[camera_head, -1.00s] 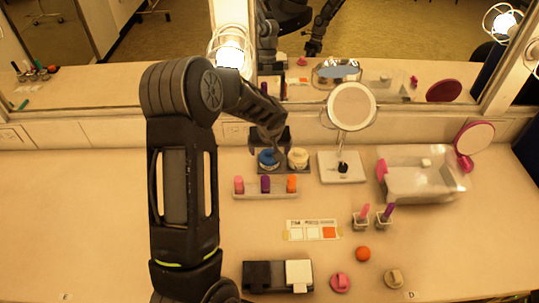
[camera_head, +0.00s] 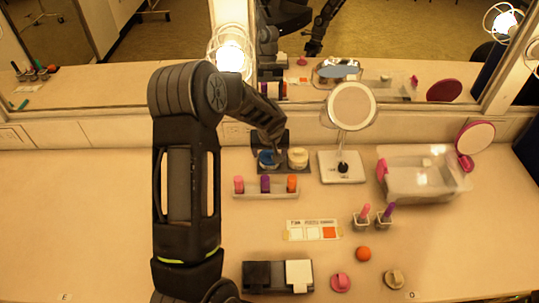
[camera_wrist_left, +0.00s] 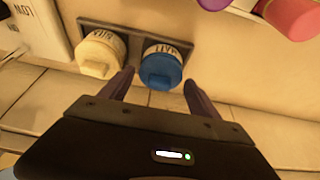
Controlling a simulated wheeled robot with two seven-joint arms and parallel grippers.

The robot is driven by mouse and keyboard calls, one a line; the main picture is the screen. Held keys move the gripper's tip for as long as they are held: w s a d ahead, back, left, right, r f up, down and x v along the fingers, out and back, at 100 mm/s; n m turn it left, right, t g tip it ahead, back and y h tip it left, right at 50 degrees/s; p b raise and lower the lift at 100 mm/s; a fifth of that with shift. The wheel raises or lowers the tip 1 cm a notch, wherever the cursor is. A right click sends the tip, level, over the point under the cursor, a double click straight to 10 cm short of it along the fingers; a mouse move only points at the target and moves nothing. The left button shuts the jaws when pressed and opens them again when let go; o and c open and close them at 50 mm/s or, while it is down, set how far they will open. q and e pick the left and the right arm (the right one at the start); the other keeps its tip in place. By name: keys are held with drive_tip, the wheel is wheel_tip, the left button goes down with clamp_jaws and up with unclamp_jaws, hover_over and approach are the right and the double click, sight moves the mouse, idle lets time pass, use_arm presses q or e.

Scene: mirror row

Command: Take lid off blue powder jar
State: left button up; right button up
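The blue powder jar shows its blue lid (camera_head: 268,158) in the head view, partly covered by my left gripper. In the left wrist view, the blue lid (camera_wrist_left: 160,69) is on the jar, between my fingertips. My left gripper (camera_wrist_left: 160,80) is open, with one finger on each side of the lid and nothing clamped. The left gripper (camera_head: 270,149) also shows at the jar in the head view. A cream-lidded jar (camera_wrist_left: 99,54) stands beside the blue one, also seen in the head view (camera_head: 298,158). My right gripper is not directly in view.
Both jars stand on a dark tray (camera_wrist_left: 135,35). A rack (camera_head: 266,193) of pink, purple and orange-capped items is just in front. A round mirror (camera_head: 351,106) stands to the right, near a clear bin (camera_head: 420,184). The left counter is clear.

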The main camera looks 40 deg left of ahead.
use_arm(q)
drive_tip(key=c, duration=1)
drive_tip(key=shift+c, duration=0.2)
